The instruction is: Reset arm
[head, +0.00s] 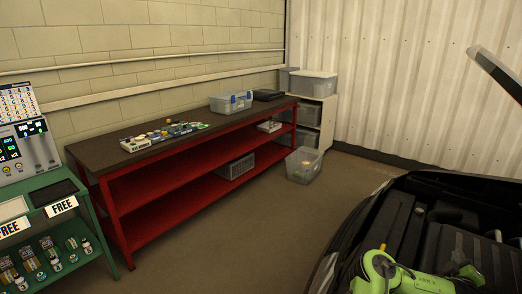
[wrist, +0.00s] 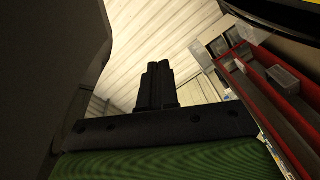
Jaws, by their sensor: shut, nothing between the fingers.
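My gripper (wrist: 159,86) shows in the wrist view as two black fingers standing close together on a dark bar. The fingers are shut with nothing held between them. Beyond them is the pale ribbed wall. A green arm link of mine lies at the bottom right of the head view, in front of the open car. My fingers cannot be made out in the head view.
A dark car (head: 440,205) with its hood area open fills the lower right. A red workbench (head: 170,211) stands along the wall with a blue-latched box (head: 231,102). A clear bin (head: 304,166) stands on the floor. A green cart (head: 94,237) is at left. Floor between is clear.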

